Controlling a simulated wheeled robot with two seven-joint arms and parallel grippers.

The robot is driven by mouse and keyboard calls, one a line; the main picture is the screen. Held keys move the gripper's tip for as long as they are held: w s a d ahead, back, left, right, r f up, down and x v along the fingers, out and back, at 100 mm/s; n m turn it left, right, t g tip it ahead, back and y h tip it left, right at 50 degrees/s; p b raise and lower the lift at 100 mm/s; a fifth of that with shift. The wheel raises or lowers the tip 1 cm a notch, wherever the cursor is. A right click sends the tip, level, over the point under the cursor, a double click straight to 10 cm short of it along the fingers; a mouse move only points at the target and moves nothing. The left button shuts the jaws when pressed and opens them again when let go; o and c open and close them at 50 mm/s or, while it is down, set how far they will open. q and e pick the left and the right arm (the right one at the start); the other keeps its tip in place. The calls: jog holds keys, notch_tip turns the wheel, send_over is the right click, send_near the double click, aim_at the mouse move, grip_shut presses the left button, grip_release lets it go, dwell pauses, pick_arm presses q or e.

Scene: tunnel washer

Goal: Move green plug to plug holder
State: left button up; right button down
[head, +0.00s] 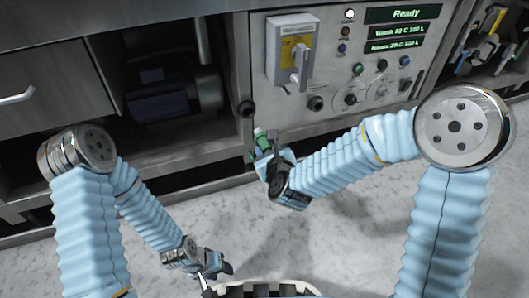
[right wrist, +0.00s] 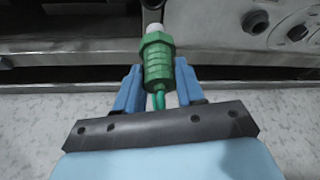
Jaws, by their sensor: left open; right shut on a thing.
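The green plug (head: 261,138) has a ribbed green body, a pale tip and green wires at its lower end. My right gripper (head: 264,150) is shut on it and holds it in front of the machine's lower edge. In the right wrist view the plug (right wrist: 158,62) stands between the two blue fingers (right wrist: 156,92), tip pointing up and away. My left gripper (head: 217,276) is open and empty, low over the floor. I cannot identify the plug holder for certain; a rack with coloured items (head: 492,45) is at the upper right.
The control panel (head: 375,85) has knobs, buttons and a lit "Ready" display (head: 406,14). A recess at left holds a dark motor-like unit (head: 165,98). The speckled floor (head: 335,225) is clear.

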aim_at(259, 132)
jog(key=shift+w+a, duration=0.2)
jog(key=shift+w, duration=0.5)
jog(key=shift+w+a, duration=0.2)
jog(key=shift+w, duration=0.45)
jog(key=shift+w+a, duration=0.2)
jog(key=shift+w, duration=0.5)
jog(key=shift+w+a, duration=0.2)
jog(key=shift+w, duration=0.3)
jog(key=shift+w+a, duration=0.15)
jog(key=shift+w, duration=0.35)
jog(key=shift+w+a+r+p, duration=0.1)
jog(key=shift+w+a+p, duration=0.05)
jog(key=shift+w+p, duration=0.35)
jog(key=shift+w+a+p, duration=0.15)
jog(key=shift+w+p, duration=0.25)
jog(key=shift+w, duration=0.05)
jog(key=shift+f+b, duration=0.2)
jog(key=shift+b, duration=0.45)
jog(key=shift+r, duration=0.1)
jog(key=shift+w, duration=0.15)
jog(key=shift+w+a, duration=0.3)
jog(key=shift+w, duration=0.5)
jog(key=shift+w+a, duration=0.1)
jog(key=shift+w, duration=0.25)
